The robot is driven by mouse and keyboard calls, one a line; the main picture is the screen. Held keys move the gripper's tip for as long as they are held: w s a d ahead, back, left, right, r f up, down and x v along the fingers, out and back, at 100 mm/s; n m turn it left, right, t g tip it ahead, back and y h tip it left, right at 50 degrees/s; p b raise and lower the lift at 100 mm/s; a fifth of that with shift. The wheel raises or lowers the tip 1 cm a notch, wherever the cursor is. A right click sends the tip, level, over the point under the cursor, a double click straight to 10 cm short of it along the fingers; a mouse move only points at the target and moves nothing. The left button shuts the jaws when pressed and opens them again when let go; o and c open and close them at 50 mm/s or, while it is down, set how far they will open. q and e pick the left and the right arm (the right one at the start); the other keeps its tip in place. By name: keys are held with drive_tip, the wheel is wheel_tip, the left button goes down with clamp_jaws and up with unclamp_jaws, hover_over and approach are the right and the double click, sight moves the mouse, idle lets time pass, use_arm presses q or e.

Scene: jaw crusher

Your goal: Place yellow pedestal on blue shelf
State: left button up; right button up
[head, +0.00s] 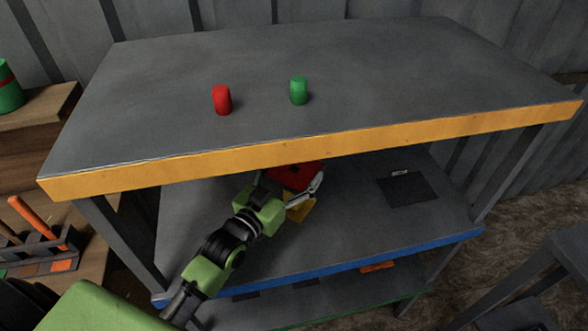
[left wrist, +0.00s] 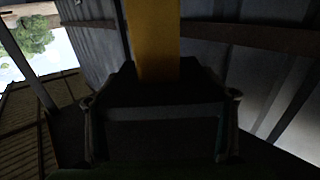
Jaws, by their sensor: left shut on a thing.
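The blue shelf (head: 365,251) is the middle board of the rack, a grey surface with a blue front edge. My left gripper (head: 304,198) reaches in over this shelf, under the top board. It is shut on the yellow pedestal (head: 298,212), which shows as a small yellow piece at the fingers. In the left wrist view the yellow pedestal (left wrist: 152,42) rises as a yellow bar beyond the dark gripper (left wrist: 160,110). I cannot tell whether the pedestal touches the shelf. My right gripper is not in view.
A red object (head: 295,175) is on the blue shelf just behind my gripper. A dark square (head: 408,188) lies to the right. The yellow-edged top board (head: 330,145) hangs above, carrying a red cylinder (head: 222,100) and a green cylinder (head: 299,90). An orange piece (head: 377,266) shows below.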

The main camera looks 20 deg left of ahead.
use_arm(q)
drive_tip(key=shift+r, duration=0.15)
drive_tip(key=o, duration=1.7)
drive_tip(key=shift+f, duration=0.3)
drive_tip(key=shift+c, duration=0.2)
drive_tip(key=o, duration=0.4)
drive_tip(key=shift+o, duration=0.2)
drive_tip(key=shift+r, duration=0.1)
drive_tip(key=shift+s, duration=0.15)
drive_tip(key=s, duration=0.3)
drive_tip(key=s+a+b, duration=0.1)
drive_tip(key=s, duration=0.3)
drive_tip(key=s+a, duration=0.1)
drive_tip(key=s, duration=0.2)
drive_tip(key=shift+s, duration=0.2)
drive_tip(key=shift+s+a+b, duration=0.1)
drive_tip(key=shift+s+b, duration=0.2)
drive_tip(key=shift+s, duration=0.25)
